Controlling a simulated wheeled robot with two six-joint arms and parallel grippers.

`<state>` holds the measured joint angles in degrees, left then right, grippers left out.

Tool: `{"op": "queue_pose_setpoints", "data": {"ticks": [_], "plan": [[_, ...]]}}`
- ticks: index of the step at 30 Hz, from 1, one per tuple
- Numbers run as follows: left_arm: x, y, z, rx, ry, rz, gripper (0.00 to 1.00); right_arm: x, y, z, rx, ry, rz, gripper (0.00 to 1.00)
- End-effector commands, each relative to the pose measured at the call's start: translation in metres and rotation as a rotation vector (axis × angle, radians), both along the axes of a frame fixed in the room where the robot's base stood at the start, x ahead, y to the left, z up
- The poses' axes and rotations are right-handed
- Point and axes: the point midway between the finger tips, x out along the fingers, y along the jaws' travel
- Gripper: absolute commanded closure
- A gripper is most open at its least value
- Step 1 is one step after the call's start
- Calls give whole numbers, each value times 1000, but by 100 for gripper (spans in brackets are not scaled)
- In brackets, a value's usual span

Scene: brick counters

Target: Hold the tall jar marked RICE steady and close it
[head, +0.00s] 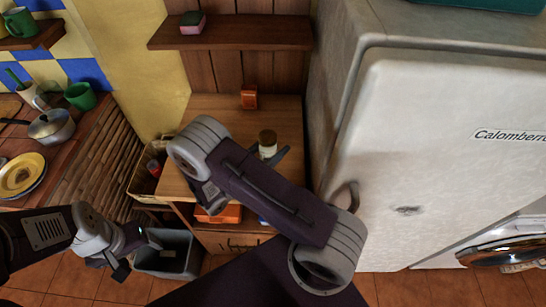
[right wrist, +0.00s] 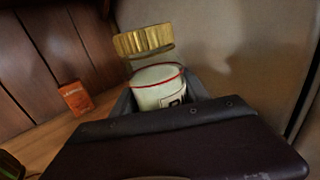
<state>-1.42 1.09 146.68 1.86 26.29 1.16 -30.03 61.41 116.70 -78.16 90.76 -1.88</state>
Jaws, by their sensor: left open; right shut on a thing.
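The pale jar (head: 267,152) stands on the wooden counter (head: 222,112) between the wall and the fridge. In the right wrist view the jar (right wrist: 158,84) has a red-edged white band and part of a dark-lettered label. A ribbed gold lid (right wrist: 143,40) shows above it. It also shows at the jar's top in the head view (head: 267,136). I cannot tell how firmly it sits. My right gripper (head: 272,159) is shut around the jar; my arm hides part of it. My left gripper (head: 133,254) is open and empty, low at the left, well away from the jar.
An orange-red box (head: 249,96) stands behind the jar. The white fridge (head: 430,150) rises close on the right. A wooden shelf (head: 230,33) hangs above. A grey bin (head: 172,257) stands on the floor near my left gripper. A pot (head: 50,125) is at the far left.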

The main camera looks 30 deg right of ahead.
Motion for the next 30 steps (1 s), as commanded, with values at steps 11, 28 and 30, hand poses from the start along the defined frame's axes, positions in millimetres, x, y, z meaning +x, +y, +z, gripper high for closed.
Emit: {"op": "queue_pose_setpoints", "data": {"ticks": [11, 28, 30], "plan": [[0, 0, -1, 0, 0, 0, 28, 0, 0, -14, -2, 2, 0, 100], [0, 0, -6, 0, 0, 0, 28, 0, 0, -45, 0, -1, 0, 100], [0, 0, -6, 0, 0, 0, 28, 0, 0, -46, 1, -1, 0, 41]]}}
